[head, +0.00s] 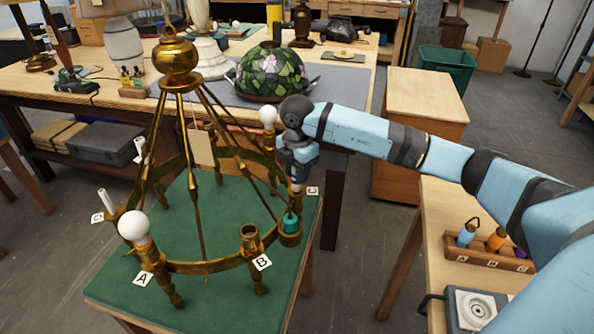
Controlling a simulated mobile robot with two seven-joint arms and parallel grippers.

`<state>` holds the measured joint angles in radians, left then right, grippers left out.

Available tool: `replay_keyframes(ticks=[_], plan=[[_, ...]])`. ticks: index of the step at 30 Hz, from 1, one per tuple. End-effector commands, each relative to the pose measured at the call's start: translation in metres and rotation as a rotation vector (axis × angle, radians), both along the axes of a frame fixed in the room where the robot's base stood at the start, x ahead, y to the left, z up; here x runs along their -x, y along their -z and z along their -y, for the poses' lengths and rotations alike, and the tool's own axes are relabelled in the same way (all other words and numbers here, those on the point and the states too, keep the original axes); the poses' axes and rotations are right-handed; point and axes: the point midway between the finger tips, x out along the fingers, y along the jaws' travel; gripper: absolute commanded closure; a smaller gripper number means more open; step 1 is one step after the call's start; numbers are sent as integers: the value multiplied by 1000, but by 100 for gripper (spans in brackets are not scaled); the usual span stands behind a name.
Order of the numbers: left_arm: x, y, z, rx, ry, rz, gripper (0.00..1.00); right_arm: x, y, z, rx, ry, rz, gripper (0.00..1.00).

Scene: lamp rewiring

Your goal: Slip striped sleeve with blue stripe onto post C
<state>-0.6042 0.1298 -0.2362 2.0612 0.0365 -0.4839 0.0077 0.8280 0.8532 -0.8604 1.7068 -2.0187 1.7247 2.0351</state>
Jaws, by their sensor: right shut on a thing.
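My right gripper (297,178) points down over the right side of the brass chandelier frame (203,267). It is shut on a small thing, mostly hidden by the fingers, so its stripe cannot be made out. Just below stands a brass cup with a teal piece (290,223) in it. The white label C (312,190) shows behind and to the right of the fingers. Whether the held thing touches the teal piece or the post cannot be told. My left gripper is not in view.
An empty brass cup (250,238) stands by label B (262,262). White bulbs sit at label A (134,225) and at the back (268,116). Slanting brass rods rise left of my gripper. A wooden rack (485,255) with coloured pieces is on the right-hand table.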

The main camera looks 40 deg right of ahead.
Motion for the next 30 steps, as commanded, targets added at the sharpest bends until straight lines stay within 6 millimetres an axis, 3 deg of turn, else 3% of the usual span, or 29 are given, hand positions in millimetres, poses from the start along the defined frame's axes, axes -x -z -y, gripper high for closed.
replay_keyframes(ticks=[23,24,27,30], plan=[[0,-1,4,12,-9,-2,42,0,3,0,0,0,0,94],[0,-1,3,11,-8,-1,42,0,3,0,0,0,0,68],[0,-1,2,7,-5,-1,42,0,3,0,0,0,0,45],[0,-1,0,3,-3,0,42,0,3,0,0,0,0,42]])
